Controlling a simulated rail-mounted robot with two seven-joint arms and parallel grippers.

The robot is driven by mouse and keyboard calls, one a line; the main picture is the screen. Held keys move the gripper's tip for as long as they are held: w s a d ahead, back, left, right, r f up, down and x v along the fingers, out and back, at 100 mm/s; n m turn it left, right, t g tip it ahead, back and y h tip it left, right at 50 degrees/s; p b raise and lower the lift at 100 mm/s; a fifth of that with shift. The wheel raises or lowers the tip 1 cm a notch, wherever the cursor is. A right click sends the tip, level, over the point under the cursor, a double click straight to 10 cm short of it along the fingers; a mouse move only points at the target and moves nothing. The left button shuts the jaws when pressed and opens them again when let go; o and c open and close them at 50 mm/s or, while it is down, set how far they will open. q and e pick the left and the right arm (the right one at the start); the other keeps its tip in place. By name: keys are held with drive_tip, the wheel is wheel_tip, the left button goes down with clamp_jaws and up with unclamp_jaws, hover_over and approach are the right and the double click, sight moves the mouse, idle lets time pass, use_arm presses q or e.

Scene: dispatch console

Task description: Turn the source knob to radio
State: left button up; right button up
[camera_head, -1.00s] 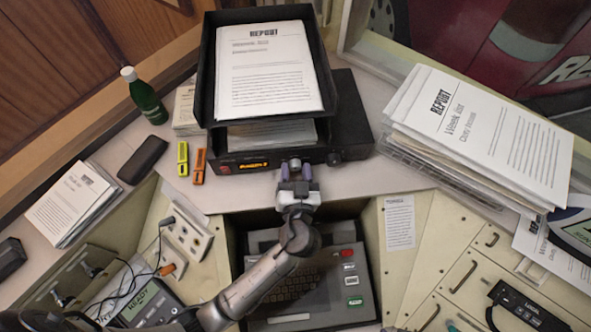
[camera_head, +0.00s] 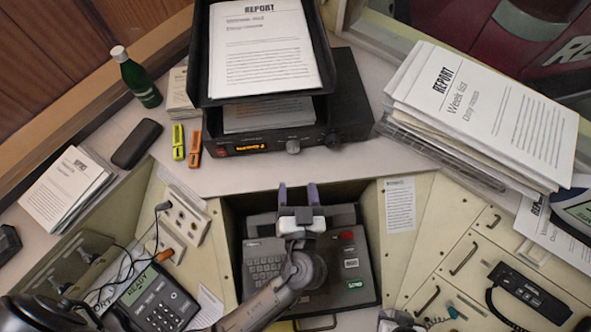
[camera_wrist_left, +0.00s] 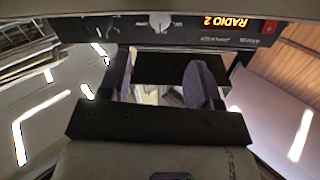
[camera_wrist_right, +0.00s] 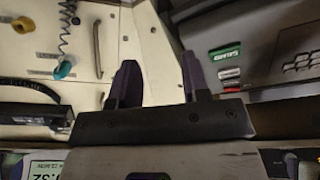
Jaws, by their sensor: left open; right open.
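The black console unit (camera_head: 352,95) sits under a paper tray. Its front carries a silver knob (camera_head: 293,146), a darker knob (camera_head: 333,139) and a lit orange display (camera_head: 250,148). In the left wrist view the silver knob (camera_wrist_left: 160,22) shows upside down at the top, and the display (camera_wrist_left: 226,22) reads "RADIO 2". The knob labels are too small to read. My left gripper (camera_head: 298,190) is open and empty, apart from the knob and below it in the head view. My right gripper (camera_wrist_right: 160,72) is open and empty near the right-hand panels.
A black paper tray (camera_head: 203,60) stands on the unit. A stack of reports (camera_head: 490,110) stands right. A keypad panel (camera_head: 350,235) is below my left gripper.

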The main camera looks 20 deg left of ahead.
use_arm(q)
drive_tip(key=v, duration=0.4)
idle(0.4)
